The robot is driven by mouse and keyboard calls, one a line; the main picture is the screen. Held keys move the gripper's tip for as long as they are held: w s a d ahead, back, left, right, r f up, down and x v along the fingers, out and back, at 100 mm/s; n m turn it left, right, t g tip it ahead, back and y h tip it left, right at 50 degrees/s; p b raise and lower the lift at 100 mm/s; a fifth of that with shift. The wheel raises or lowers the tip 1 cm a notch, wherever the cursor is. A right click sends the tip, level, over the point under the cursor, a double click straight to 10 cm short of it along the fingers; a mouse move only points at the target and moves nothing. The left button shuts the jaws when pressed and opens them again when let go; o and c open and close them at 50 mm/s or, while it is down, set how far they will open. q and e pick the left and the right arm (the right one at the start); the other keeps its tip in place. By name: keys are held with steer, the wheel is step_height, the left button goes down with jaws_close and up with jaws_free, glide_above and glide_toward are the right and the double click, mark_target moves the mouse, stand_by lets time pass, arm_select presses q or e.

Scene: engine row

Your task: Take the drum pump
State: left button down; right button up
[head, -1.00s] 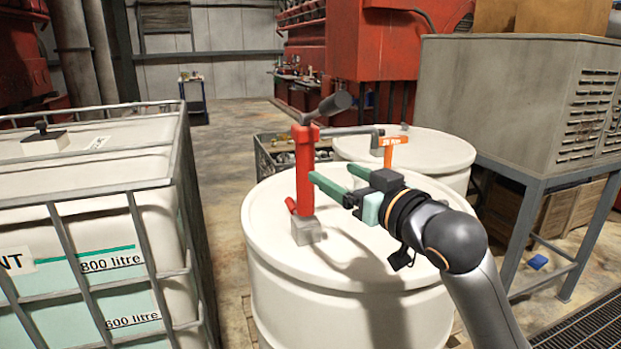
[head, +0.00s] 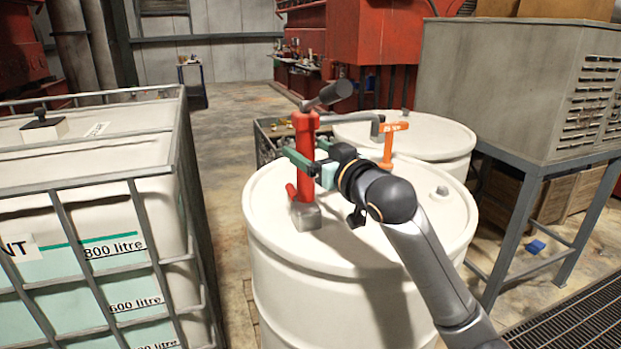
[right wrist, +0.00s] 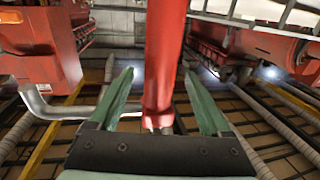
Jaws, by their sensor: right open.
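The drum pump (head: 306,150) is a red upright column with a dark grey handle at its top and a grey block at its foot. It stands on the lid of the near white drum (head: 360,290). My right gripper (head: 300,158) is open, its green fingers around the column at upper mid height. In the right wrist view the red pump column (right wrist: 163,60) stands between the two green fingertips (right wrist: 160,95), with a gap showing on either side. I cannot tell whether either finger touches it. My left gripper is not in view.
A caged white tank (head: 90,190) stands at the left. A grey cabinet (head: 490,85) on a metal stand is at the right. Open floor (head: 230,130) lies behind.

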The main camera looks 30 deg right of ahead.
steer(key=shift+c, duration=0.3)
jaws_close()
stand_by(0.9)
steer(key=shift+r, duration=0.25)
